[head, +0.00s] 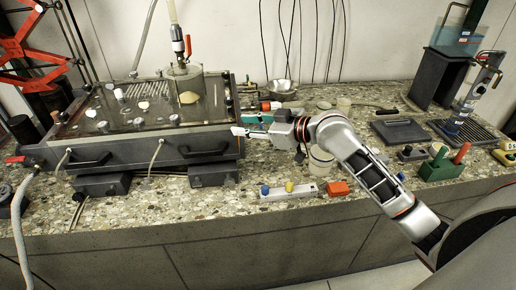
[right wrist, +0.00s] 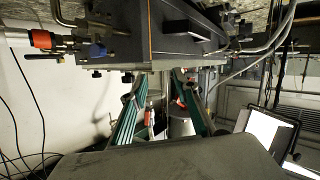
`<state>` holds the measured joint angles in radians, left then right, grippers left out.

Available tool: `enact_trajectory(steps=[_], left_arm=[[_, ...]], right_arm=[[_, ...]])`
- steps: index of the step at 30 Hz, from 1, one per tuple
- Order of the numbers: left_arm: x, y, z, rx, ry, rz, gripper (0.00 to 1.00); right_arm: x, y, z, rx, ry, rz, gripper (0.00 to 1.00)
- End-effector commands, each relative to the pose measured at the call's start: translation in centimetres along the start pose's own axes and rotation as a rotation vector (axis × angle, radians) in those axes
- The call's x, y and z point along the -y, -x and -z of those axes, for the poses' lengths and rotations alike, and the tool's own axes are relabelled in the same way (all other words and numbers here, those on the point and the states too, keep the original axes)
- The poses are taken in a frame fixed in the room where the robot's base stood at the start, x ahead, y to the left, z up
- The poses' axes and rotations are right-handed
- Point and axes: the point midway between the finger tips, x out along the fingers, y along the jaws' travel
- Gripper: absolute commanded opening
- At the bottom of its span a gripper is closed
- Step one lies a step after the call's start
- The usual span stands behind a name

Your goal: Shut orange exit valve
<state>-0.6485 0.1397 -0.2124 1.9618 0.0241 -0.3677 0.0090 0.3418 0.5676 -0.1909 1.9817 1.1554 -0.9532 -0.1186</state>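The seepage tank (head: 140,145) is a long dark box at the left of the bench in the head view. An orange-red fitting (head: 268,106), possibly the orange exit valve, lies by the tank's right end. A similar orange fitting on a pipe shows in the right wrist view (right wrist: 40,40), left of my fingers. My right gripper (head: 240,125) is beside the tank's right end, near the front corner. In the right wrist view its two teal-padded fingers (right wrist: 160,82) are apart with nothing gripped. Whether they touch the tank is unclear. My left gripper is not in view.
A red-handled valve (head: 188,46) stands above the tank's clear cylinder (head: 188,88). A metal bowl (head: 282,88) is behind my right gripper.

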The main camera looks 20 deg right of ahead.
Motion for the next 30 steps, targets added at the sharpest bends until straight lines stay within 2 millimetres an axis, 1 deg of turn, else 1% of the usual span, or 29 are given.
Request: enact_trajectory(steps=[1,3,9,15,24,26,27,28,30], left_arm=[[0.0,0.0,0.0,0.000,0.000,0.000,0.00],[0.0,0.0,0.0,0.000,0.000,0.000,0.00],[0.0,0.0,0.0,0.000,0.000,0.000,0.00],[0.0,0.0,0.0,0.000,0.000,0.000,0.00],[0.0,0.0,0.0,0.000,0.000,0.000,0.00],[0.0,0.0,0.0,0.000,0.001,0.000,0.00],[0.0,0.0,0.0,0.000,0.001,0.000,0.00],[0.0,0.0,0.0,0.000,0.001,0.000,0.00],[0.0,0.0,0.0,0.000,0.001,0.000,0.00]], right_arm=[[0.6,0.0,-0.9,0.015,0.004,0.000,0.30],[1.2,0.0,-1.8,0.033,0.015,-0.005,0.30],[2.3,0.2,-4.0,0.078,0.039,-0.017,0.30],[2.8,0.4,-4.9,0.098,0.049,-0.023,0.30],[2.9,0.4,-5.0,0.101,0.051,-0.024,0.30],[2.9,0.4,-5.0,0.101,0.051,-0.024,0.14],[2.9,0.4,-5.0,0.101,0.051,-0.024,0.04],[2.9,0.4,-5.0,0.101,0.051,-0.024,0.00],[2.9,0.4,-5.0,0.099,0.050,-0.024,0.00]])
